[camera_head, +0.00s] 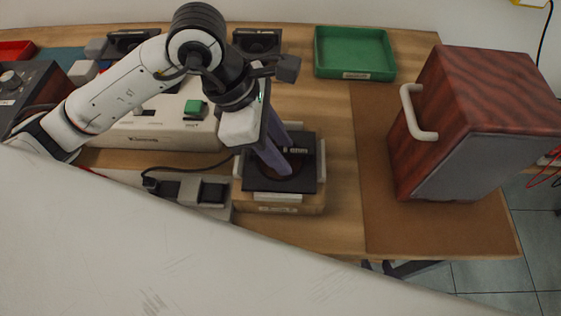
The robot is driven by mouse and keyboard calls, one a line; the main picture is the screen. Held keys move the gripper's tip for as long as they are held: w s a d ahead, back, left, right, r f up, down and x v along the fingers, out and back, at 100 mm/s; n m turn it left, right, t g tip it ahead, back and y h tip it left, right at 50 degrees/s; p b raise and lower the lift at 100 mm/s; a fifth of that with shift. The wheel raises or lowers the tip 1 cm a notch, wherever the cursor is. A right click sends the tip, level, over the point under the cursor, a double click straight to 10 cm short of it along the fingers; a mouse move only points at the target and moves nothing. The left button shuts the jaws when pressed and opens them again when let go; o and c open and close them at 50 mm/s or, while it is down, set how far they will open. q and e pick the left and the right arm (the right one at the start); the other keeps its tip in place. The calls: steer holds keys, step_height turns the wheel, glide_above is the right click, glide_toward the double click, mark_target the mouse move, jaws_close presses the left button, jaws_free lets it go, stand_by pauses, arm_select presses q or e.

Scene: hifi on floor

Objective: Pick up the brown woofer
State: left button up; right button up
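A black square plate with a dark brown round part, seemingly the brown woofer (264,184), lies on a light wooden block with pale holders (279,208) in the middle of the table. My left gripper (285,165) points down over it, its purple-grey fingers reaching the round part. The fingers hide part of the round part, and I cannot tell whether they grip it.
A reddish wooden cabinet with a pale handle (487,105) stands on a brown mat (378,215) at the right. A green tray (354,52) is at the back. A cream device (150,132) and black square units (258,42) stand left and behind.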

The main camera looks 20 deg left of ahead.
arm_select(q)
jaws_close()
steer(key=shift+f, duration=0.1)
stand_by(1.2)
